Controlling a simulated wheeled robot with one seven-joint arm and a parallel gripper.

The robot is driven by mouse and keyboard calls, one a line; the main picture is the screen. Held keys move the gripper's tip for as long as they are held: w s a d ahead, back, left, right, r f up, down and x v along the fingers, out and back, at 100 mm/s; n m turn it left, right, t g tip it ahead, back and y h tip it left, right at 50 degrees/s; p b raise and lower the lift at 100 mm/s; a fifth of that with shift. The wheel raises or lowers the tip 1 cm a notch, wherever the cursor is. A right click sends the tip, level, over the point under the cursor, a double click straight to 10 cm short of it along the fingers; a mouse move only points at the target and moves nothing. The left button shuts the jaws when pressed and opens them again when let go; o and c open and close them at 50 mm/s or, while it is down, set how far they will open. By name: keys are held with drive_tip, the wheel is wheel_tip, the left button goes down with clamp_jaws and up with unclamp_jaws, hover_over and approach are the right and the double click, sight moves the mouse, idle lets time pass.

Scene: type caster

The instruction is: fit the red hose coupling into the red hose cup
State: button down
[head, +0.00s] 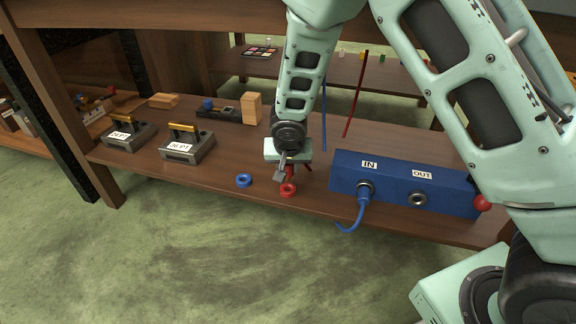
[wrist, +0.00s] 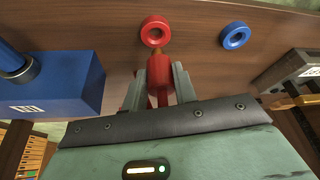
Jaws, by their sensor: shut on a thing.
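My gripper (head: 284,170) is low over the front part of the wooden shelf. In the wrist view its fingers (wrist: 160,78) are closed around the red hose coupling (wrist: 157,68), a red cylinder with a brownish narrow tip. In the head view only a little red shows beside the fingers. The red hose cup (head: 288,190), a red ring with a dark hole, sits on the shelf just in front of the gripper. In the wrist view the cup (wrist: 155,31) lies just beyond the coupling's tip. I cannot tell whether they touch.
A blue ring (head: 244,181) lies left of the red cup. A blue box (head: 400,183) with IN and OUT ports stands close on the right, with a blue hose (head: 352,218) in IN. The shelf's front edge is near.

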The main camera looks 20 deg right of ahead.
sight(288, 177)
drive_tip(key=shift+f+b, duration=0.75)
drive_tip(key=shift+f, duration=0.35)
drive_tip(key=shift+f+b, duration=1.4)
drive_tip(key=shift+b, duration=0.2)
idle(1.1)
drive_tip(key=c, duration=1)
unclamp_jaws()
drive_tip(key=shift+c, duration=0.2)
drive_tip(key=p+v, duration=0.8)
drive_tip(key=v, duration=0.9)
drive_tip(key=shift+r, duration=0.25)
drive_tip(key=shift+a, duration=0.1)
